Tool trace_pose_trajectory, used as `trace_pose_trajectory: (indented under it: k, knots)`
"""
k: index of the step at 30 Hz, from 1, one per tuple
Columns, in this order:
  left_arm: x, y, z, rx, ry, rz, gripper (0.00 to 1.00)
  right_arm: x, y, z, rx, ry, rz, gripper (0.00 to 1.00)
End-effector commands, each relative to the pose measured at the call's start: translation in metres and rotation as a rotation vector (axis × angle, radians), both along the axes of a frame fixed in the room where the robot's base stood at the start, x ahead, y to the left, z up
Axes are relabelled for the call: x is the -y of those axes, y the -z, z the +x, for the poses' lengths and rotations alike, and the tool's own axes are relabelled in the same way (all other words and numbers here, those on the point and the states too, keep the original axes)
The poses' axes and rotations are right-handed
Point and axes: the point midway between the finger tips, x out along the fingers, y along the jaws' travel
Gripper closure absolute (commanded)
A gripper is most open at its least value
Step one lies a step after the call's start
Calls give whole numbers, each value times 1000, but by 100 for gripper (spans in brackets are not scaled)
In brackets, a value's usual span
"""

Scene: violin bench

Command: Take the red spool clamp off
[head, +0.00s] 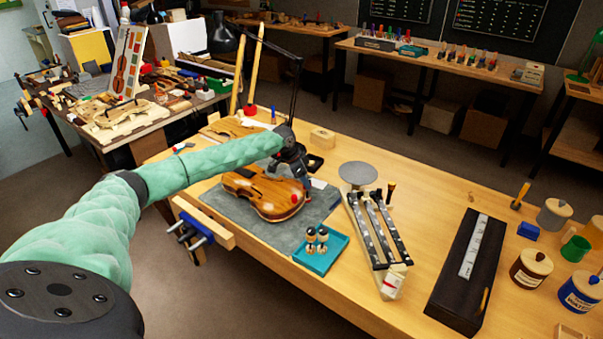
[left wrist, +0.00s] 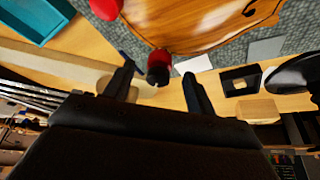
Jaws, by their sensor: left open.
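The violin body (head: 262,193) lies on a grey mat (head: 236,220) on the bench. A red spool clamp (head: 295,198) shows at its right edge. My left gripper (head: 304,184) is just above that edge. In the left wrist view, the red spool clamp (left wrist: 158,60) with a dark lower end is at the edge of the violin body (left wrist: 200,18), in line with the gap between the open fingers of my left gripper (left wrist: 158,72). I cannot tell whether the fingers touch it. A second red part (left wrist: 105,8) shows at the top. My right gripper is not in view.
Dark strips (head: 378,230), a round grey plate (head: 358,173) and a long dark case (head: 462,270) lie to the right. A wooden block (head: 322,136) stands behind.

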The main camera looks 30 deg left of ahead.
Motion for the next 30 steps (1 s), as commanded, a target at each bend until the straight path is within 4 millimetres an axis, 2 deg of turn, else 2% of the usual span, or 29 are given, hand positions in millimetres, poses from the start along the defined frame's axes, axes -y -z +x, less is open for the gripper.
trace_pose_trajectory:
  k: [12,24,26,30]
  knots:
    - [13,43,14,-1,0,-1,44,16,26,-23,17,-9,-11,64]
    - [14,50,15,-1,0,1,44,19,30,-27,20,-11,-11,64]
    - [14,50,15,-1,0,1,54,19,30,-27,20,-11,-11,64]
    - [14,50,15,-1,0,1,82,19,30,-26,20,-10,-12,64]
